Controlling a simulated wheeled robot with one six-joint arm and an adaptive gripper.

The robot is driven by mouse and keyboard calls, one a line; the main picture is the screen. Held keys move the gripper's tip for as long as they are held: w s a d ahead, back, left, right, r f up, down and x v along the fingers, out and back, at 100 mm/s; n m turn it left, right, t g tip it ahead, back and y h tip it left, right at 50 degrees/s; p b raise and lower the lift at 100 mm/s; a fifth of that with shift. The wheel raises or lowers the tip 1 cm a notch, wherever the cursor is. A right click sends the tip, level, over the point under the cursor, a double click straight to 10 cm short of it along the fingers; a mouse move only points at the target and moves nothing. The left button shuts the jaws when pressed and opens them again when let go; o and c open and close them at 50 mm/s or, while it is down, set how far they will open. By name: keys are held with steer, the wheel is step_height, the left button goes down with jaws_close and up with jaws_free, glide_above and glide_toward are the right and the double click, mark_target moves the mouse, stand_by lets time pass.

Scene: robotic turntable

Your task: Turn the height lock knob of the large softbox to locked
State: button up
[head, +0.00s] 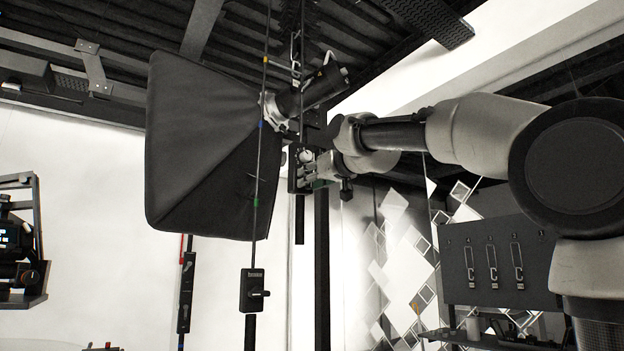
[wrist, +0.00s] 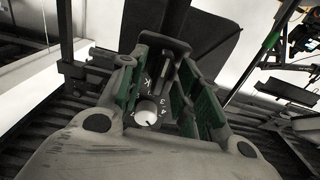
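The large softbox (head: 200,150) hangs under the ceiling, left of centre in the head view, its black cloth hood facing left. My gripper (head: 308,170) is to its right, at a small dark box (head: 293,181) on the vertical pole. In the wrist view, my gripper (wrist: 166,85) has its green-padded fingers apart. A pale round knob (wrist: 147,112) with a dark mark shows between them, nearer the left finger, on a dark plate with white markings. I cannot tell whether a finger touches it. Its locked or unlocked state is not readable.
Another lamp (head: 20,245) is at the far left. A dark panel with hooks (head: 497,262) stands at right. Thin rods and cables run close to the softbox.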

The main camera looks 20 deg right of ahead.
steer(key=c, duration=0.7)
steer(key=shift+m, duration=0.3)
steer(key=shift+w+d+f+m, duration=0.1)
steer(key=shift+m, duration=2.75)
steer(key=shift+s+d+f+m, duration=0.1)
steer(key=shift+m, duration=2.8)
steer(key=shift+w+d+f+m, duration=0.1)
steer(key=shift+m, duration=2.75)
steer(key=o, duration=0.7)
